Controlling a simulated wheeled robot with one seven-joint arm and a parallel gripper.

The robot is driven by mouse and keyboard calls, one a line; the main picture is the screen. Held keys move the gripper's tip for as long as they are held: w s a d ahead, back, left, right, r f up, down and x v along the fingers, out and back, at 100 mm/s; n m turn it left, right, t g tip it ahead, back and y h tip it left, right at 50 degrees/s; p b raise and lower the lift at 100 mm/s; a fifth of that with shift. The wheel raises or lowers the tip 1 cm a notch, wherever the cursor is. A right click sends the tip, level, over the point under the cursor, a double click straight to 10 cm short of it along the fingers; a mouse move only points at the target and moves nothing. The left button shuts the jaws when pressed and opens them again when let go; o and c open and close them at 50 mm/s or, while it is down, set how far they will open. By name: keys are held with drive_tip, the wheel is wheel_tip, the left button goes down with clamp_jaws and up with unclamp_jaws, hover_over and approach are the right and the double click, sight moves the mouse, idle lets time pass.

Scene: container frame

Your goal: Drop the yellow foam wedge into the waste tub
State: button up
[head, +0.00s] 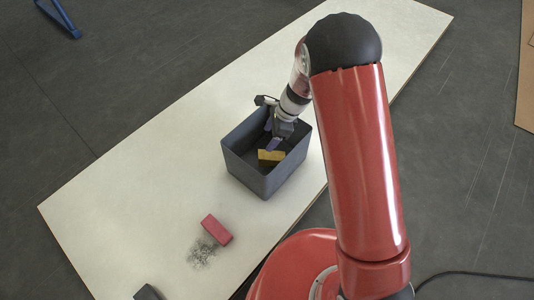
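The waste tub (247,175) is a dark grey, open-topped square bin standing on the pale table. The yellow foam wedge (270,156) shows inside the tub's opening, near its front right inner wall. Whether it rests on the tub's floor is hard to tell. My gripper (270,135) points down into the tub from above. Its two bluish fingers look spread apart, with the wedge just below the nearer one. The fingertip overlaps the wedge's top edge in the picture, and the wedge does not appear to lie between the fingers.
A red block (217,229) lies on the pale table (130,205) beside a patch of dark specks (202,252). A dark grey object (147,293) is cut off at the bottom edge. The table's left part is clear. A blue leg-like object (62,20) stands on the floor.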

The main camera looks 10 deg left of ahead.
drive_tip(key=p+v, duration=0.1)
drive_tip(key=v, duration=0.6)
drive_tip(key=shift+r+p, duration=0.35)
drive_tip(key=shift+d, duration=0.15)
